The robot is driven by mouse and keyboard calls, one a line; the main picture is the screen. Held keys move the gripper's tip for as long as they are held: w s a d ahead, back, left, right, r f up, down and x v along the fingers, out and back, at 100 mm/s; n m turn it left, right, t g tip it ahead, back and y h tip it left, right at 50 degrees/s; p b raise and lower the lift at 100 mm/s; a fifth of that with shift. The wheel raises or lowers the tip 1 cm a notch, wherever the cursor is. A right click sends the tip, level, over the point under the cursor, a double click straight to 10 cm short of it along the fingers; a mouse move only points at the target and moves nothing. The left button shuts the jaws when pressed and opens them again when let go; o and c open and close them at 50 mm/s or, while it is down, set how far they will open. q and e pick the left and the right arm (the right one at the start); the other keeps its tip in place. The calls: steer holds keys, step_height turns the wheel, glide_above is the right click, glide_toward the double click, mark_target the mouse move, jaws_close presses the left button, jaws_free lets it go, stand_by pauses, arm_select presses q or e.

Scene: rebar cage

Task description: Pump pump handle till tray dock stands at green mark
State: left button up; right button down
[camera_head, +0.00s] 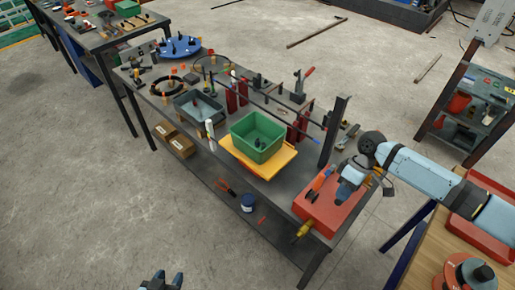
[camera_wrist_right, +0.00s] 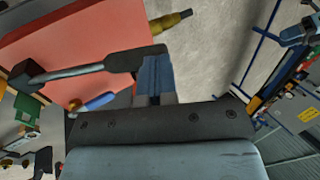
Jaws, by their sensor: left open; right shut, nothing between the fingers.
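The red pump base (camera_head: 333,207) lies at the table's near right end; it also fills the upper left of the wrist view (camera_wrist_right: 85,45). In the wrist view, the pump handle (camera_wrist_right: 72,73) is a grey lever with a black grip. My right gripper (camera_head: 342,197) is over the base. Its shut fingers (camera_wrist_right: 154,75) are at the black grip, with nothing between them; contact cannot be told. The yellow tray dock (camera_head: 282,163) carries a green bin (camera_head: 258,136). A dark post (camera_head: 334,132) stands right of it. I cannot make out a green mark. My left gripper (camera_head: 162,281) is open, away from the table.
A grey bin (camera_head: 199,107), a blue disc (camera_head: 180,47) and red cylinders crowd the table's far part. Cardboard boxes (camera_head: 175,142) and a blue can (camera_head: 248,203) are on the lower shelf. A wooden table (camera_head: 425,245) stands at the right. The floor at left is clear.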

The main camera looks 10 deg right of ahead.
steer(key=shift+s+a+f, duration=0.2)
steer(key=shift+f, duration=0.55)
steer(key=shift+s+a+f, duration=0.15)
steer(key=shift+f, duration=0.45)
